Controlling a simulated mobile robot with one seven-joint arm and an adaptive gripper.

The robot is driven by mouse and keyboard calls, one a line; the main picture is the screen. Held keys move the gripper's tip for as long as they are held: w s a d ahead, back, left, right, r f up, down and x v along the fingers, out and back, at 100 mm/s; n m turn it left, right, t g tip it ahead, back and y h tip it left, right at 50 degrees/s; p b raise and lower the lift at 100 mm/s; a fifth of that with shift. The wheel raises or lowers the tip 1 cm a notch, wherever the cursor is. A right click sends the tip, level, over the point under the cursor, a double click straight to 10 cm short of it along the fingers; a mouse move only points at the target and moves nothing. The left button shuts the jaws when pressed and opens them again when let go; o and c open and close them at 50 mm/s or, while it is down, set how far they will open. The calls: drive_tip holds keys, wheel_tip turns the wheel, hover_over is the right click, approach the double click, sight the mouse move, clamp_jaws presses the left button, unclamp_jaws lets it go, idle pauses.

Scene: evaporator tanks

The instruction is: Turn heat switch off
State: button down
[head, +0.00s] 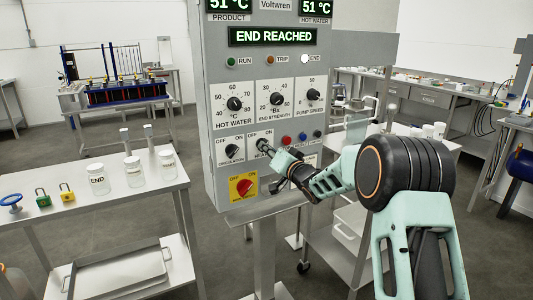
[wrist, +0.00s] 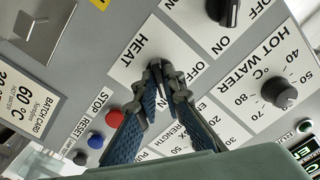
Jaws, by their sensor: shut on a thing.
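The grey control panel (head: 211,95) stands in the middle of the head view. Its heat switch (head: 262,144) is a small dark knob in the lower row, on a white label marked OFF and ON. My gripper (head: 269,152) reaches it from the lower right. In the wrist view my gripper (wrist: 158,76) has its two blue-padded fingers converging to closed tips on the heat switch, over the HEAT label (wrist: 132,62). The fingertips cover most of the knob, so I cannot tell which way it points.
The circulation switch (head: 232,150) is just left of the heat switch. The red and yellow main switch (head: 243,187) is below. Red (head: 286,140) and blue (head: 303,136) buttons are close on the right. The display (head: 273,37) reads END REACHED. A table with jars (head: 134,171) stands left.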

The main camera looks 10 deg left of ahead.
drive_tip(key=shift+d+f+n+b, duration=0.1)
drive_tip(key=shift+n+b, duration=5.45)
drive_tip(key=shift+n, duration=2.35)
drive_tip(key=c, duration=2)
unclamp_jaws()
drive_tip(key=shift+c, duration=0.2)
drive_tip(key=v, duration=1.2)
